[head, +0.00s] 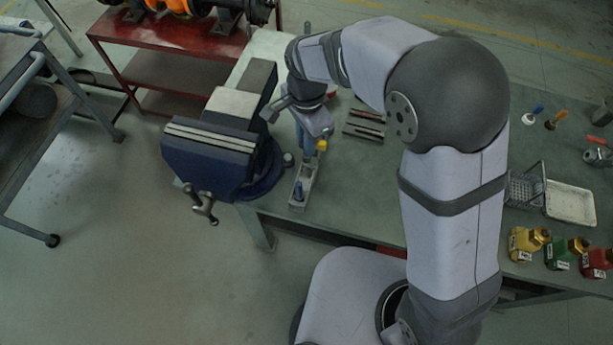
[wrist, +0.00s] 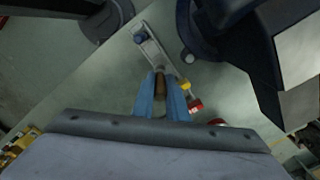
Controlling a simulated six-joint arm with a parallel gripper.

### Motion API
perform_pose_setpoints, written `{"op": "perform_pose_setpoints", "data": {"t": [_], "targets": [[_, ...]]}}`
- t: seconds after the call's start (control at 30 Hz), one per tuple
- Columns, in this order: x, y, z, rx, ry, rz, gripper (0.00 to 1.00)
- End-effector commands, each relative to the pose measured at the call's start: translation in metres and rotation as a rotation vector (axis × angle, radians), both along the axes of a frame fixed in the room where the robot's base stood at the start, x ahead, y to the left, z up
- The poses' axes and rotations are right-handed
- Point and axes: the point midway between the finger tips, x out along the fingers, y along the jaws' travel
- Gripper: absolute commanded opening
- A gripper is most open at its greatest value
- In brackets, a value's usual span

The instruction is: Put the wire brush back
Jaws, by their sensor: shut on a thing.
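My gripper (head: 309,150) has blue fingers and is low over the green bench, just right of the vise. In the wrist view the gripper (wrist: 161,90) is shut on a brown piece (wrist: 160,79), which looks like the wire brush's wooden handle. The bristles cannot be made out. A narrow grey metal piece with a blue knob (head: 304,182) lies right by the fingers, toward the bench's front edge. It also shows ahead of the fingers in the wrist view (wrist: 151,45). Whether the brush touches it cannot be told.
The blue vise (head: 210,155) stands close on the left. A small yellow and red item (wrist: 187,94) is beside the fingers. Dark slotted pieces (head: 365,124) lie to the right. A wire basket (head: 525,188), a white tray (head: 571,203) and coloured valves (head: 528,242) are farther right.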

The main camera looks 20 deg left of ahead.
Motion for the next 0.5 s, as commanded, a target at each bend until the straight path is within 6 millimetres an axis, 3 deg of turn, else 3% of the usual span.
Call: {"op": "perform_pose_setpoints", "data": {"t": [0.27, 0.5], "targets": [[0.000, 0.000, -0.003, -0.002, 0.003, -0.043, 0.00], [-0.001, -0.001, -0.034, -0.005, 0.006, -0.041, 0.00]]}}
